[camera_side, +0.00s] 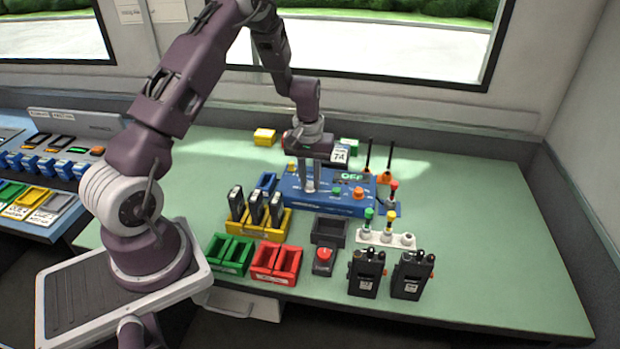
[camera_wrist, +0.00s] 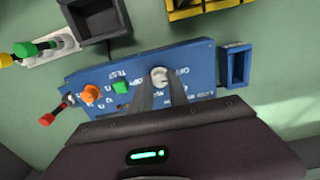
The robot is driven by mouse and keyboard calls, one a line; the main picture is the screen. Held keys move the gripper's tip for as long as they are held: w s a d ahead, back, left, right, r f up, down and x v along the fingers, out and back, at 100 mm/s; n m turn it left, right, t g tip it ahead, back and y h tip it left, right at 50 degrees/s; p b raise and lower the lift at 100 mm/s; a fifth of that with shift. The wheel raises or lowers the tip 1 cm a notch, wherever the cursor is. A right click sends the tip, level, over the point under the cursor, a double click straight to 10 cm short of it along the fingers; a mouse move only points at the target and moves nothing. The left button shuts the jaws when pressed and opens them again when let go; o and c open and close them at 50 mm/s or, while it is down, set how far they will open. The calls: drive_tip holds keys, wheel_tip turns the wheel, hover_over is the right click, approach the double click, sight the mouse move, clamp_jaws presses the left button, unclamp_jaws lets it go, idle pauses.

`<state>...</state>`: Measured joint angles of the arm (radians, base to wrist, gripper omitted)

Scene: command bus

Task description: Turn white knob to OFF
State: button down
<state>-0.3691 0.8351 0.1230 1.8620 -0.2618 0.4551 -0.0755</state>
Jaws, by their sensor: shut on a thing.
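The blue control box (camera_side: 330,205) stands mid-table; its face also fills the middle of the wrist view (camera_wrist: 200,54). The white knob (camera_wrist: 158,74) is a round dial on this face, with printed labels around it. My gripper (camera_side: 308,188) points down at the box; in the wrist view its two fingers (camera_wrist: 160,86) are shut on the knob, one on each side. A small display (camera_side: 352,177) on the box shows green letters that look like OFF. The knob's exact pointer direction is too small to read.
An orange knob (camera_wrist: 90,94) and a green button (camera_wrist: 121,87) sit on the same face. Black devices stand in a yellow tray (camera_side: 270,222) at the left. A dark grey bin (camera_side: 328,231), white holder (camera_side: 385,237) and two radios (camera_side: 366,274) are in front. The table's right side is clear.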

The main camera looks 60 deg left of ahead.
sight(310, 183)
drive_tip(key=shift+w+n, duration=0.1)
drive_tip(key=shift+n, duration=0.9)
drive_tip(key=c, duration=1.3)
unclamp_jaws()
wheel_tip(310, 183, up, 7)
drive_tip(key=shift+r, duration=0.1)
